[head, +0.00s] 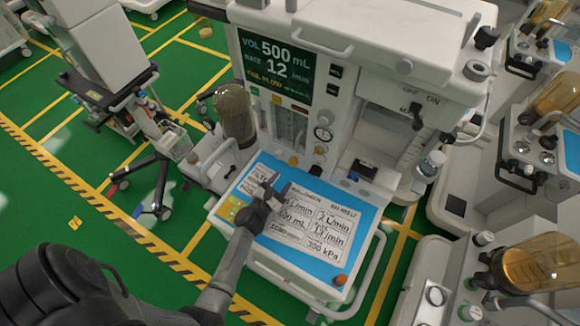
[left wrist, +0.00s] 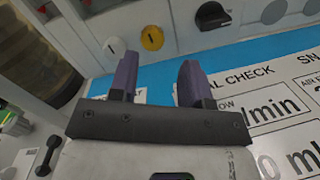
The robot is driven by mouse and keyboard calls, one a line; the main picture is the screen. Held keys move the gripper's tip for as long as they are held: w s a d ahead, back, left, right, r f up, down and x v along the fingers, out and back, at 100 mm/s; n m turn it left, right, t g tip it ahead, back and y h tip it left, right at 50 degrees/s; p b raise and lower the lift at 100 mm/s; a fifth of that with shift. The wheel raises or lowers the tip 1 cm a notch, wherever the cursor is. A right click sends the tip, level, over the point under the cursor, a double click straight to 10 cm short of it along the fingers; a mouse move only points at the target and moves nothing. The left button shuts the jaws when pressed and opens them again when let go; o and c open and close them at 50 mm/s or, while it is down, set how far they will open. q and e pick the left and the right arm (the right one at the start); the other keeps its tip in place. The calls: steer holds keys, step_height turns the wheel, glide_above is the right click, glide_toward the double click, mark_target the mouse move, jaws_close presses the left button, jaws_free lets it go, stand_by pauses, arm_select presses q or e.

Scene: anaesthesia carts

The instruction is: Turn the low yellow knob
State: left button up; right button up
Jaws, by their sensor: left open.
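The low yellow knob (head: 293,160) is small and round, low on the front panel of the anaesthesia cart, just above the blue work surface. In the left wrist view the yellow knob (left wrist: 152,38) has a dark slot mark and lies beyond the fingertips, with a white knob (left wrist: 115,46) to its left. My left gripper (head: 279,185) is open and empty over the labelled blue surface, short of the knob. In the left wrist view its two purple-grey fingers (left wrist: 158,66) are spread apart. No finger appears to touch the knob. My right gripper is not in view.
A brown-tinted cylinder (head: 235,112) stands left of the panel. A dark knob (left wrist: 212,15) is right of the yellow one. Other carts stand at the right.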

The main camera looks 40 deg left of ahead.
mark_target(292, 164)
arm_select(q)
steer(key=shift+a+f+n+y, duration=0.3)
steer(key=shift+a+n+y, duration=0.1)
steer(key=shift+a+n, duration=0.3)
steer(key=shift+w+d, duration=0.15)
steer(key=shift+w, duration=0.15)
steer(key=shift+w+a, duration=0.15)
steer(key=shift+w, duration=1)
steer(key=shift+w+a, duration=0.2)
steer(key=shift+w, duration=0.9)
steer(key=shift+w+a, duration=0.15)
steer(key=shift+w, duration=1)
steer(key=shift+c, duration=0.4)
